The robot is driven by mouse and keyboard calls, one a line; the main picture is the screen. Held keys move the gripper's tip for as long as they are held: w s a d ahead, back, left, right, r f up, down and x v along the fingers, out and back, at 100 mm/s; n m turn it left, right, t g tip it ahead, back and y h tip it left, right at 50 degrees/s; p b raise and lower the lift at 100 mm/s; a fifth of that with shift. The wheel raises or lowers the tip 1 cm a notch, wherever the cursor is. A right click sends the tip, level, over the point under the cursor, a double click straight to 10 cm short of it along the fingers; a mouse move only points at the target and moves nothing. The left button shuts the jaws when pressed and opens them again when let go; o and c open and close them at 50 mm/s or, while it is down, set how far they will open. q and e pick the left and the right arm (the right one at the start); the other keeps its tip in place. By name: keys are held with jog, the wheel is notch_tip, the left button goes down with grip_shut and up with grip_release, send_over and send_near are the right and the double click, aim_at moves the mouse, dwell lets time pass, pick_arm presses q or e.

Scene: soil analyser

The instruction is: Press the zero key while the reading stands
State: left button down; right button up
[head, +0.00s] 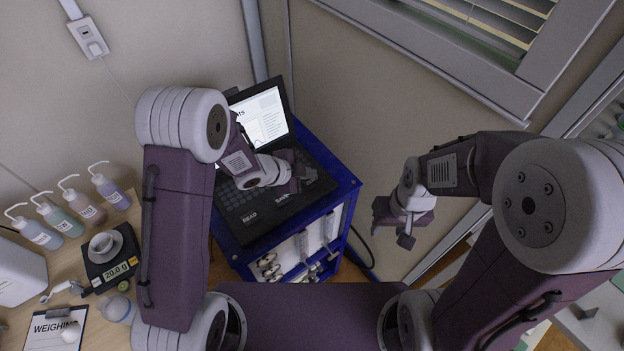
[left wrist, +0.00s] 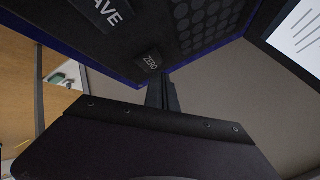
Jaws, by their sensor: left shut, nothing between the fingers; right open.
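The soil analyser (head: 240,203) is a black, laptop-like unit with a lit white screen (head: 262,118) showing text and a curve, partly hidden by my left arm. Its READ key (head: 250,219) and SAVE key (head: 283,196) sit along the front edge. The ZERO key (left wrist: 151,62) shows clearly in the left wrist view. My left gripper (head: 299,182) is shut and empty over the right end of the keys. Its fingertips (left wrist: 160,82) are right beside the ZERO key; I cannot tell whether they touch it. My right gripper (head: 404,228) is open and empty, right of the cart.
A blue-framed cart (head: 345,187) carries the analyser, with items on lower shelves. On the left, a wooden bench holds several wash bottles (head: 110,190), a scale (head: 112,270) reading 20.0 g with a cup on it, and a clipboard (head: 55,330). A cable hangs right of the cart.

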aim_at(309, 182)
pick_arm(q)
jog(key=shift+r+p, duration=2.4)
jog(key=shift+r, duration=0.2)
jog(key=shift+f, duration=0.1)
